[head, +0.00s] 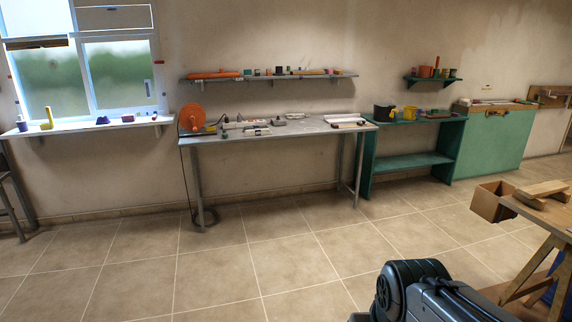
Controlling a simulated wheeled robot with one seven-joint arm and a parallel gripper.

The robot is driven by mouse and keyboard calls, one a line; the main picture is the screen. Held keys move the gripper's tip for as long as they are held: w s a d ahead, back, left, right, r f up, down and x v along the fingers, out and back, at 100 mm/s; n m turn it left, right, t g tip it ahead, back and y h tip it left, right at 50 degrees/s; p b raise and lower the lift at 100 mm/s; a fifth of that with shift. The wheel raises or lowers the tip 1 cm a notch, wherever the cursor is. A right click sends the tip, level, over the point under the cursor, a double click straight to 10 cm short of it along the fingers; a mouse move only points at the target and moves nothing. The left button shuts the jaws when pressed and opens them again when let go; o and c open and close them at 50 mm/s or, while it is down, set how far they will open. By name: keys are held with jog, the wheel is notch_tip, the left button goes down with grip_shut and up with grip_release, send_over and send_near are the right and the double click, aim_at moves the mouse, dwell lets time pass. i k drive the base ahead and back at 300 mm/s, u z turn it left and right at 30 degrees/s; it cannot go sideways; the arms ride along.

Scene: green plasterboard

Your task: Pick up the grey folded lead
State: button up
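The grey workbench (225,140) stands against the wall in the middle of the head view, across the floor from me. Several small grey and dark items lie on its top. A flat light-grey item (296,116) lies towards the back of the bench. I cannot tell at this size whether it or another item there is the grey folded lead. A dark link of my own arm shows at the bottom right. My gripper is not in view.
An orange reel (193,118) stands at the bench's left end, its cable hanging to the floor. A green shelf unit (410,161) stands right of the bench. A wooden table (545,212) with an open box (490,203) is at right. The tiled floor (215,270) ahead is clear.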

aim_at(265, 126)
jog(key=z, duration=0.1)
jog(key=i, duration=1.65)
jog(key=u, duration=0.4)
jog(key=i, duration=1.2)
jog(key=u, duration=0.2)
